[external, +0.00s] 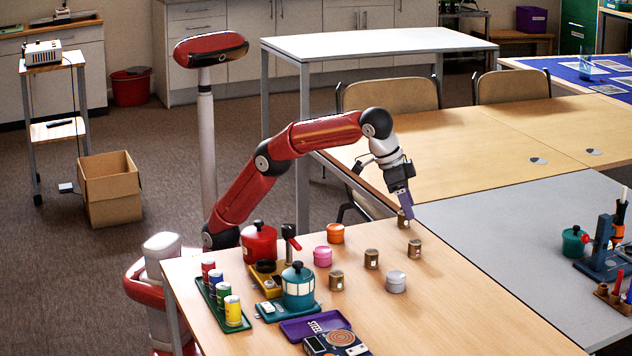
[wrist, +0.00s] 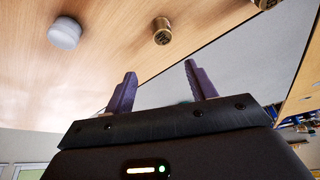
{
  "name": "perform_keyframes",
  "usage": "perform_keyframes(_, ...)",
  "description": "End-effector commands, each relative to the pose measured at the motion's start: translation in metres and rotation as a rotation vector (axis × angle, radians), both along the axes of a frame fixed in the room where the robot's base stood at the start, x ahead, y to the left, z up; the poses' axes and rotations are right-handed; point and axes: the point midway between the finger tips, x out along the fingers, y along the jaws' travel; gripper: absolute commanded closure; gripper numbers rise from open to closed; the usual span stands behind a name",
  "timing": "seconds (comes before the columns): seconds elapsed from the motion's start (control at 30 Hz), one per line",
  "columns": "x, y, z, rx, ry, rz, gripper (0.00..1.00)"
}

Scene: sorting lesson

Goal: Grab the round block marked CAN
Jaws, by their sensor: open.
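Several small brown-gold round blocks stand on the wooden table: one (external: 404,222) at the far edge, one (external: 415,248) nearer, and two (external: 371,259) (external: 336,280) to the left. Other round blocks are grey (external: 396,282), pink (external: 322,257) and orange (external: 335,234). I cannot read which is marked CAN. My gripper (external: 405,204) points down, open, with its purple fingers just at the far brown block; contact is unclear. In the wrist view my gripper (wrist: 160,69) has nothing visible between its fingers. A grey block (wrist: 64,34) and two brown ones (wrist: 162,33) (wrist: 264,4) show beyond the fingers.
Left of the blocks stand a red pot (external: 259,243), a teal pot (external: 298,288) and a green tray (external: 218,312) with several coloured cans. A purple tray (external: 302,328) lies at the front. The wooden table (external: 460,310) is clear at the right. A grey table (external: 500,225) adjoins it.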

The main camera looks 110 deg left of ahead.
Motion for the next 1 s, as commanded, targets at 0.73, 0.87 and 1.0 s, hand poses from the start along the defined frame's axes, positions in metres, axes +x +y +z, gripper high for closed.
perform_keyframes(0.73, 0.01, 0.007, -0.073, -0.001, 0.002, 0.0, 0.44)
perform_keyframes(0.87, 0.014, 0.013, -0.092, -0.001, 0.002, 0.0, 0.44)
perform_keyframes(1.0, 0.02, 0.015, -0.108, -0.001, 0.002, -0.002, 0.44)
